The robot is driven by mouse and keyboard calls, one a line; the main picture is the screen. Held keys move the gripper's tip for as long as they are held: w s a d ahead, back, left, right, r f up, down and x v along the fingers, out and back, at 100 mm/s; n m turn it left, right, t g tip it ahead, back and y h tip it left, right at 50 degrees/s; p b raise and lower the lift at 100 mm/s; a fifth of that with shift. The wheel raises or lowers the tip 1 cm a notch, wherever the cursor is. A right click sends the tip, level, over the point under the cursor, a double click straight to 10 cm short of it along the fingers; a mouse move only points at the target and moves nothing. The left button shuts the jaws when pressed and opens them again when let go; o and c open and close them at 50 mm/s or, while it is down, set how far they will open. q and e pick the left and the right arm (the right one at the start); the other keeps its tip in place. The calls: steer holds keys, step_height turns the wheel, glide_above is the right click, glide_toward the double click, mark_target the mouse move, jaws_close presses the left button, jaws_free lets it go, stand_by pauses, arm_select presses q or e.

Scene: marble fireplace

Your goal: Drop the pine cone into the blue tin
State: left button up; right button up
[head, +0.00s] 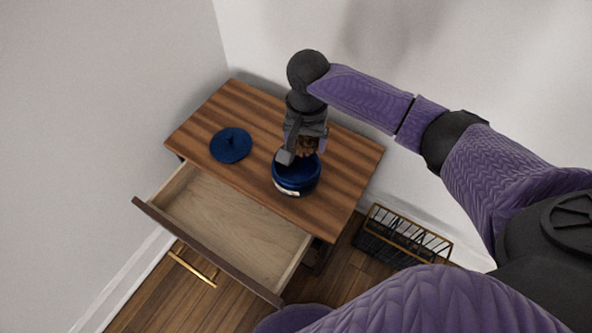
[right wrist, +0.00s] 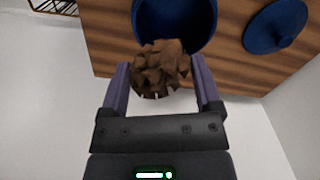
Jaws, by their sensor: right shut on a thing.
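The brown pine cone (right wrist: 160,68) is between the fingers of my right gripper (right wrist: 162,82), which is shut on it. In the head view the pine cone (head: 306,146) shows partly, behind the right gripper (head: 302,152), at the tin's back rim. The blue tin (head: 297,184) stands uncovered on the wooden table. In the right wrist view the open tin (right wrist: 178,20) lies just beyond the pine cone, which overlaps its near rim in the picture. The blue lid (head: 231,145) lies on the tabletop to the left of the tin. My left gripper is not in view.
The wooden table (head: 232,100) stands in a corner against white walls. Its drawer (head: 230,222) is pulled out and looks empty. A black and gold wire rack (head: 405,236) stands on the floor to the right.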

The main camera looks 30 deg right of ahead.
steer(key=shift+f+b, duration=0.4)
steer(key=shift+f, duration=0.3)
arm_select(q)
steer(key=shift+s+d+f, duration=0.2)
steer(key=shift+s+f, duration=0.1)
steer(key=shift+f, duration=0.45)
arm_select(e)
steer(key=shift+r, duration=0.1)
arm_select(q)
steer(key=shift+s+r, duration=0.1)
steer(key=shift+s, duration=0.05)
arm_select(e)
steer(key=o, duration=1)
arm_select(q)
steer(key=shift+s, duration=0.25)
arm_select(e)
step_height(320, 180, up, 10)
steer(key=p, duration=0.7)
steer(key=shift+r, duration=0.1)
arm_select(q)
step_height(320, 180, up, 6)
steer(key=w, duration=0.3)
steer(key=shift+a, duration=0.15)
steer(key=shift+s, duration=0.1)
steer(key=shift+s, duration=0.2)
